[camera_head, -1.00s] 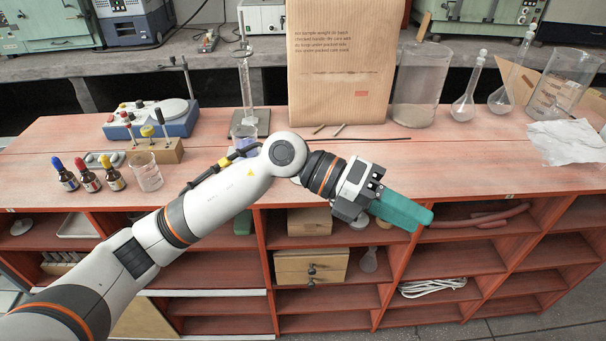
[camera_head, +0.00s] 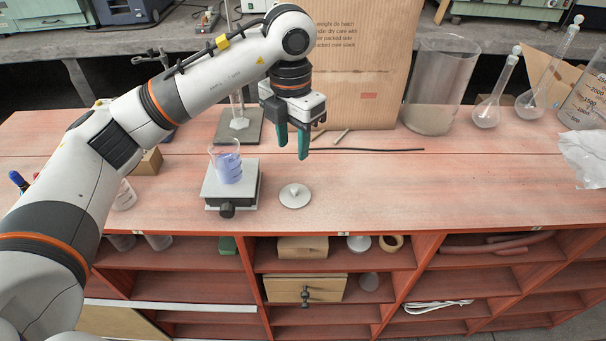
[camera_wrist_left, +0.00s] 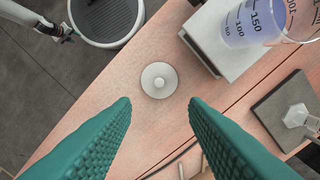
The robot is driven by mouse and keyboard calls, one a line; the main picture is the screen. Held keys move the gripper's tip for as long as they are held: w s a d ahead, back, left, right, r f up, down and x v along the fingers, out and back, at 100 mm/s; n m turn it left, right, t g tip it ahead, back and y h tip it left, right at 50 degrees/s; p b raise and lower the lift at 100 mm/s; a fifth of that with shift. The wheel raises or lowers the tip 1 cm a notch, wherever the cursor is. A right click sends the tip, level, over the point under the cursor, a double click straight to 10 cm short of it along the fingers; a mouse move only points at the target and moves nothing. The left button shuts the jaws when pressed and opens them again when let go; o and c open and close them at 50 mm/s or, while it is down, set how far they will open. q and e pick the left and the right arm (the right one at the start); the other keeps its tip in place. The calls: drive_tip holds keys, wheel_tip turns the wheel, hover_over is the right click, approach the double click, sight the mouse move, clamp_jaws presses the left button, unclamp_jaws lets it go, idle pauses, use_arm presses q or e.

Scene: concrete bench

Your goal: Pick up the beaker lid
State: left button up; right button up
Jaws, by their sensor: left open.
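The beaker lid (camera_head: 294,195) is a small white disc with a knob on top. It lies flat on the red bench top, and it also shows in the left wrist view (camera_wrist_left: 159,80). My left gripper (camera_head: 292,153) is open and empty, its green fingers pointing down above the bench behind the lid. In the left wrist view the lid appears ahead, between the two fingers (camera_wrist_left: 160,104) and clear of them. A glass beaker (camera_head: 226,163) with bluish liquid stands on a grey hotplate (camera_head: 244,184) left of the lid. My right gripper is not seen.
A large cardboard package (camera_head: 360,75) stands behind the gripper, with thin rods (camera_head: 335,137) and a dark cable (camera_head: 370,150) before it. A big glass cylinder (camera_head: 437,90) and flasks (camera_head: 490,108) stand at the back right. The bench right of the lid is clear.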

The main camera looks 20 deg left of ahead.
sight(295, 188)
use_arm(q)
drive_tip(key=f+p, duration=0.1)
drive_tip(key=f, duration=0.4)
drive_tip(key=shift+s+f, duration=0.15)
drive_tip(key=shift+s, duration=0.05)
drive_tip(key=shift+f, duration=0.4)
wheel_tip(295, 188, down, 5)
drive_tip(key=shift+w+d+r+p, duration=0.1)
drive_tip(key=shift+w+d+p, duration=0.05)
drive_tip(key=shift+p, duration=0.6)
drive_tip(key=shift+f, duration=0.35)
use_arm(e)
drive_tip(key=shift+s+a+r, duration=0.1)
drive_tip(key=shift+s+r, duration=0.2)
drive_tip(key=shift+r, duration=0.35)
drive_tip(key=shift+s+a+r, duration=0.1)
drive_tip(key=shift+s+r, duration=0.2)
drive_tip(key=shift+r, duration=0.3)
use_arm(q)
drive_tip(key=shift+c, duration=0.6)
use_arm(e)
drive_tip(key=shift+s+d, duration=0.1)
use_arm(q)
clamp_jaws()
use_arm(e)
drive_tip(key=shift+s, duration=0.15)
